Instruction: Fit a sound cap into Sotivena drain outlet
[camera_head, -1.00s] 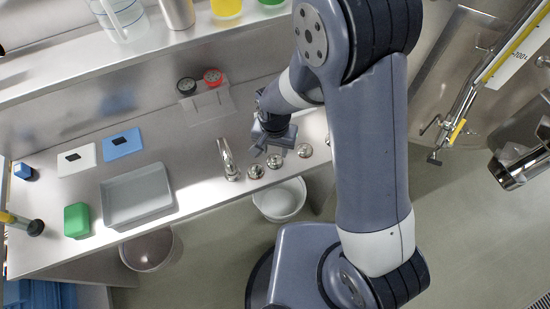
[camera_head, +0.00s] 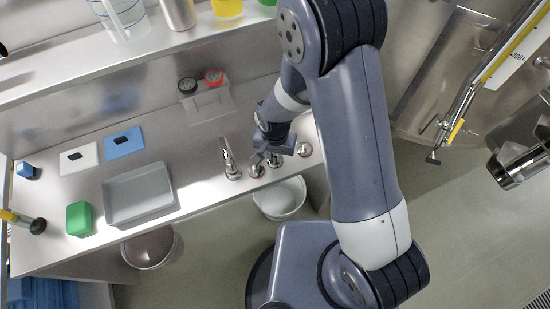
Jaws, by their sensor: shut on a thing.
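Three small round metal caps stand in a slanting row near the front edge of the steel bench: a left cap (camera_head: 256,171), a middle cap (camera_head: 275,161) and a right cap (camera_head: 304,149). My gripper (camera_head: 267,158) is down at the middle cap and shut on it; the jaws partly hide it. The cap still appears to be at its place on the bench. Their soundness cannot be told at this size. A shiny metal pipe end (camera_head: 506,174) juts out at the far right; no name shows, so I cannot tell whether it is the Sotivena drain outlet.
A curved metal spout (camera_head: 229,160) stands just left of the caps. A grey tray (camera_head: 139,195), a green block (camera_head: 79,219) and two flat pads lie further left. A holder (camera_head: 207,103) with black and red tops stands behind. A white bucket (camera_head: 281,198) is below the bench edge.

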